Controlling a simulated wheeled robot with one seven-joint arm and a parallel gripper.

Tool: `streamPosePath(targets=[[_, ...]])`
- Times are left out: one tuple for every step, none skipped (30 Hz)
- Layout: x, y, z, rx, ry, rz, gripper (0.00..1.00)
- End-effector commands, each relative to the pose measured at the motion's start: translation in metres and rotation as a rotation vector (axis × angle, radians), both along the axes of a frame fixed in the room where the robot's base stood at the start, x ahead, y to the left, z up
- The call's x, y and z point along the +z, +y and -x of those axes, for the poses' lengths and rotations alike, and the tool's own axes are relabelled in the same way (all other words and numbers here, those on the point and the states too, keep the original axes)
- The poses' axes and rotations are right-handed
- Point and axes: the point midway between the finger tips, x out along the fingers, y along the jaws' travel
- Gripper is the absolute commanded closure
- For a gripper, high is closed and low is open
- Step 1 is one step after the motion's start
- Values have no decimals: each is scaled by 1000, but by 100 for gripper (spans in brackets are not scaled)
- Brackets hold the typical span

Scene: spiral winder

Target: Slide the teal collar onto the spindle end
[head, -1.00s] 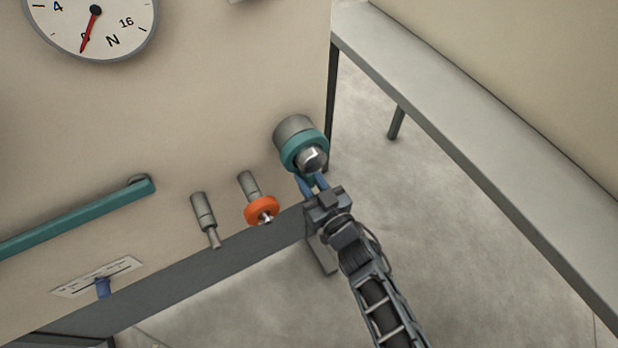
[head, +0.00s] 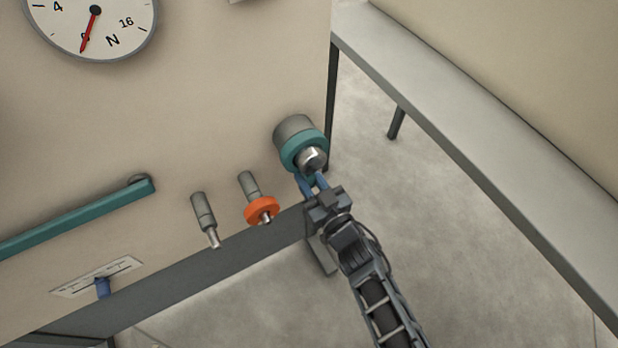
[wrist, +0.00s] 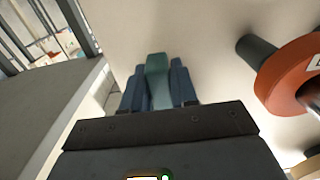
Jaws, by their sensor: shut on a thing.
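The teal collar (head: 292,150) is a ring around the spindle end (head: 313,158), whose shiny metal tip sticks out through it. A wider grey cylinder (head: 294,130) stands behind the collar on the beige panel. My gripper (head: 312,184) is below the collar, its blue fingers shut on the collar's lower part. In the wrist view, a teal piece of the collar (wrist: 157,80) lies between the two blue fingers. Whether the collar touches the grey cylinder behind it cannot be told. The ring itself is outside the wrist view.
An orange ring (head: 262,210) sits on a peg left of my gripper, and it shows close by in the wrist view (wrist: 285,75). A bare grey peg (head: 205,218) is farther left. A teal bar (head: 80,218) and a dial (head: 92,30) are on the panel. A grey bench (head: 500,170) runs along the right.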

Motion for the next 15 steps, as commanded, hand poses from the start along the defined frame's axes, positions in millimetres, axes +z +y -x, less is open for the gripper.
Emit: streamPosePath(targets=[[0,0,0,0,0,0,100],[0,0,0,0,0,0,100],[0,0,0,0,0,0,100],[0,0,0,0,0,0,100],[0,0,0,0,0,0,100],[0,-1,1,0,0,0,100],[0,-2,2,0,0,0,100],[1,-3,4,0,1,1,100],[1,-5,7,-1,1,0,100],[1,-7,10,-1,2,0,100],[1,-9,13,-1,2,0,100],[2,-12,17,-2,2,0,100],[2,-14,21,-2,3,1,100],[2,-17,26,-2,4,1,100],[2,-21,31,-2,3,1,100]])
